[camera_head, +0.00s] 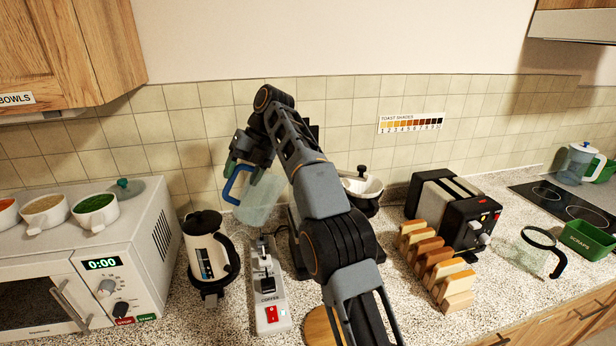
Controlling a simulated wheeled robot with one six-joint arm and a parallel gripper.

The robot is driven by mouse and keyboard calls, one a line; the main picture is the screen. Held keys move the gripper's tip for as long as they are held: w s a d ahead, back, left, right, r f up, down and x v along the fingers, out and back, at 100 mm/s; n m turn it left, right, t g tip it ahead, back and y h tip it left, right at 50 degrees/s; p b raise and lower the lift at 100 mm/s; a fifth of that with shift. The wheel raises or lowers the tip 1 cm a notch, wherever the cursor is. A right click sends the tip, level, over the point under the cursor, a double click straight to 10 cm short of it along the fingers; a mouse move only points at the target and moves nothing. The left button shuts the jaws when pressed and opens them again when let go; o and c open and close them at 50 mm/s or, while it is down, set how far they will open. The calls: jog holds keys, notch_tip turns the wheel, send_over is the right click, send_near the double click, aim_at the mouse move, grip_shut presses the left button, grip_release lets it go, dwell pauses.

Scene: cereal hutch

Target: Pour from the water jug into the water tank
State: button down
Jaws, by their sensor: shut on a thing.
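My gripper (238,167) is shut on the blue handle of a translucent pale jug (261,198), taken to be the water jug. The jug is held in the air above the counter, tilted, left of my forearm. Its water level cannot be made out.
A white and black carafe (207,250) stands left of the coffee device, near the microwave (120,255) with bowls on top.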

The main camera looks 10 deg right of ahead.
jog(key=shift+w+d+r+y+p, duration=0.1)
jog(key=shift+d+r+y+p, duration=0.3)
jog(key=shift+r, duration=0.3)
jog(key=shift+w+d+r+y+p, duration=0.1)
jog(key=shift+d+r+y+p, duration=0.3)
jog(key=shift+r, duration=0.4)
jog(key=shift+d+r+g+y+p, duration=0.45)
jog(key=shift+d+r+y, duration=0.2)
jog(key=shift+r+y, duration=0.15)
dwell(2.6)
jog(key=shift+w+d+y+b, duration=0.2)
jog(key=shift+d+y+b, duration=0.3)
jog(key=shift+y, duration=0.3)
dwell(1.4)
jog(key=shift+d+r, duration=0.15)
jog(key=shift+r, duration=0.15)
dwell(0.6)
